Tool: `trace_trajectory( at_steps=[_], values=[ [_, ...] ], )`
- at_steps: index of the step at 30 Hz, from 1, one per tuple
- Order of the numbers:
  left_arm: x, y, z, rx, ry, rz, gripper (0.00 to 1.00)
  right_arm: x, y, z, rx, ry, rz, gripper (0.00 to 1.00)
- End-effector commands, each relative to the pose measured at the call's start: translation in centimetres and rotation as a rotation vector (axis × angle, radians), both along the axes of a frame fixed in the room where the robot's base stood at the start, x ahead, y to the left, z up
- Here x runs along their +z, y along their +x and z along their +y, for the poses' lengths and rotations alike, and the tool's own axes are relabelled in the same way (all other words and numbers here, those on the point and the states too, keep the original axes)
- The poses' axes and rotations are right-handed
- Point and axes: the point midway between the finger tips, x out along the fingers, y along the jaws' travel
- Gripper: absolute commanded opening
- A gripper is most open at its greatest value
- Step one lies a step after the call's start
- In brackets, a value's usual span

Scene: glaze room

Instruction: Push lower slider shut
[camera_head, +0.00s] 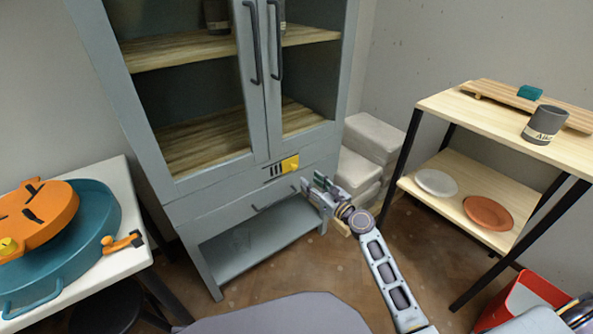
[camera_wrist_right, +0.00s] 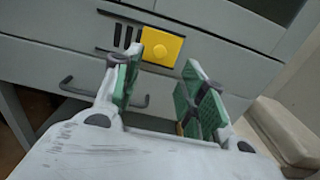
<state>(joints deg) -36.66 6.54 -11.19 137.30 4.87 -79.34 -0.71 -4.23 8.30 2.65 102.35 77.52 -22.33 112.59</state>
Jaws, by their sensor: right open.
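The grey cabinet (camera_head: 161,165) has a low drawer (camera_head: 228,212) with a dark bar handle (camera_head: 275,196), under a strip with dark slots and a yellow knob plate (camera_head: 290,164). I cannot tell how far the drawer stands out. My right gripper (camera_head: 318,186) is open and empty at the drawer's right end. In the right wrist view, the open green-padded fingers of the right gripper (camera_wrist_right: 160,82) point at the cabinet front, below the yellow plate (camera_wrist_right: 160,48). The handle (camera_wrist_right: 98,92) is partly hidden behind the left finger. My left gripper is not in view.
Glass-fronted doors with long handles (camera_head: 252,45) are above the drawer. An open lower shelf (camera_head: 255,250) is beneath it. Pale blocks (camera_head: 372,138) are stacked right of the cabinet. A wooden shelf unit (camera_head: 455,170) stands right, a white table (camera_head: 125,195) left.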

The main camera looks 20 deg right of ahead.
Motion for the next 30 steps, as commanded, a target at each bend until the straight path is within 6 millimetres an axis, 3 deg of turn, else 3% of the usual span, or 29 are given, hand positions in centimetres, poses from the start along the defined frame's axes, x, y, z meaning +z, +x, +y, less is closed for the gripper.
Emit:
trace_trajectory(
  at_steps=[30],
  values=[
    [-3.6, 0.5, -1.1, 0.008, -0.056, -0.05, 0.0, 0.0, 7.7, 2.8, 0.0, 0.0, -0.001, 0.41]
  ],
)
